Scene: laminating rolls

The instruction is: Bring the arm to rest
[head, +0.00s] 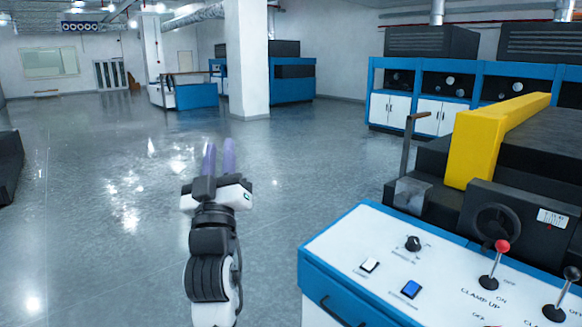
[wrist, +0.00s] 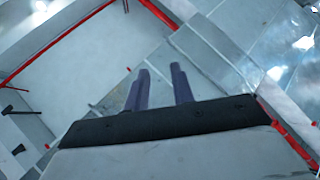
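My gripper (head: 220,148) is in the middle of the head view, held up over open floor, left of the control panel (head: 350,237). Its two purple fingers stand apart with a gap between them and nothing in it. The wrist view also shows my gripper (wrist: 160,69) with its fingers apart and empty. My arm reaches up from the bottom of the head view and touches nothing that I can see.
The blue and white panel carries a red-knobbed lever (head: 502,246), a black-knobbed lever (head: 572,274) and a blue button (head: 411,289). Behind it stands a black machine with a yellow bar (head: 480,145). A white pillar (head: 247,60) stands farther back. The floor at left is mostly clear.

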